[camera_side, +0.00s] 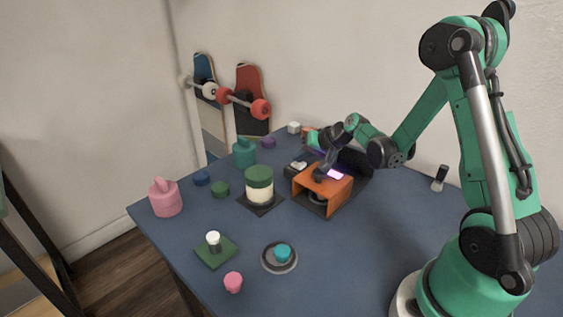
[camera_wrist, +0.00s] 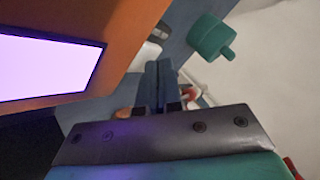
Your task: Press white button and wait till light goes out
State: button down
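The orange housing (camera_side: 322,190) stands on a dark base near the back of the table. Its light panel (camera_wrist: 45,68) glows pale purple and is lit. The glow also shows on top of the housing in the side view (camera_side: 334,174). A small black block with a white top (camera_side: 298,165), which looks like the white button, sits just left of and behind the housing. A white part also shows beyond my fingertips in the wrist view (camera_wrist: 160,30). My gripper (camera_wrist: 158,63) looks shut and empty, its fingers together, low beside the housing (camera_side: 319,176). I cannot tell whether it touches the button.
A cream jar with green lid (camera_side: 259,188) stands left of the housing. A teal container (camera_side: 244,152), pink container (camera_side: 165,197), green plate with white-topped knob (camera_side: 216,252) and teal knob on a disc (camera_side: 282,254) are spread around. Skateboards lean on the wall. The right front table is clear.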

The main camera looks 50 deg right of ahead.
aim_at(303, 164)
jog(key=shift+f, duration=0.25)
dwell(0.3)
jog(key=shift+s+d+r, duration=0.1)
jog(key=shift+s+r, duration=0.05)
jog(key=shift+r, duration=0.6)
jog(key=shift+r, duration=0.1)
jog(key=shift+r, duration=2.45)
jog(key=s+a+r+n+g+h, duration=0.1)
jog(key=s+a+r+n, duration=0.3)
jog(key=s+a+n, duration=0.4)
jog(key=s+a+g, duration=0.1)
jog(key=s+a, duration=0.3)
jog(key=a, duration=0.3)
jog(key=shift+a, duration=0.2)
